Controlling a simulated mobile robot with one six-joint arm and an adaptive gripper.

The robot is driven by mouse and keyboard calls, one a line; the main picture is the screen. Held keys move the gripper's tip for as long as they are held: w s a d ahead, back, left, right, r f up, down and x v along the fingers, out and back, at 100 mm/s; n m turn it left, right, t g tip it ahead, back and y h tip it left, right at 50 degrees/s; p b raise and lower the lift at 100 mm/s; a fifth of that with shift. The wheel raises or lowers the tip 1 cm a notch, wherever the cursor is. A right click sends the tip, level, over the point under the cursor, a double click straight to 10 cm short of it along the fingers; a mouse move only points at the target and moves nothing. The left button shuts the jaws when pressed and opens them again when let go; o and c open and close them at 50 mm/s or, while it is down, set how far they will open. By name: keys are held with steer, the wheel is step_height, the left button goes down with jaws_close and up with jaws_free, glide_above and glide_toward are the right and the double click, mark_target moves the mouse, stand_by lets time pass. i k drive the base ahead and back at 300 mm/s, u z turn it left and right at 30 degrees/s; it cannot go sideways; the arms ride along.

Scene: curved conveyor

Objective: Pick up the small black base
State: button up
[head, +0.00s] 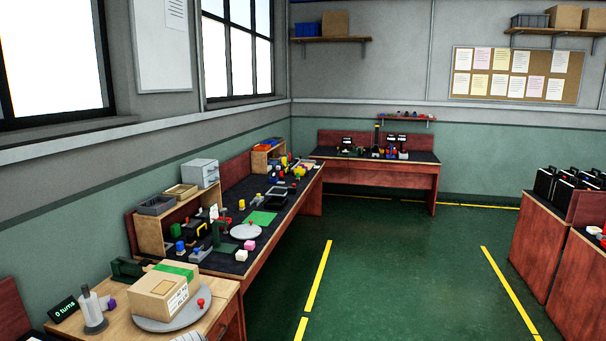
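I cannot single out the small black base with certainty; several small dark objects stand on the dark-topped bench (215,263) along the left wall and on the far bench (424,157). On the left bench, a black piece with yellow (202,229) stands in front of the wooden shelf unit. At this distance the small dark pieces blend into the dark bench tops.
At the near left, a cardboard box (160,293) sits on a grey turntable (170,325) on a wooden table. Black cases (545,187) stand on benches at the right. The green floor (400,265) between the benches is clear.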

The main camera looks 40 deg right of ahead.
mark_target(275, 203)
steer(key=k, duration=0.4)
steer(key=z, duration=0.4)
steer(key=i, duration=0.85)
steer(key=z, duration=1)
steer(key=i, duration=0.65)
steer(key=z, duration=0.6)
steer(key=i, duration=0.8)
steer(key=z, duration=0.55)
steer(key=i, duration=2.45)
steer(key=u, duration=0.1)
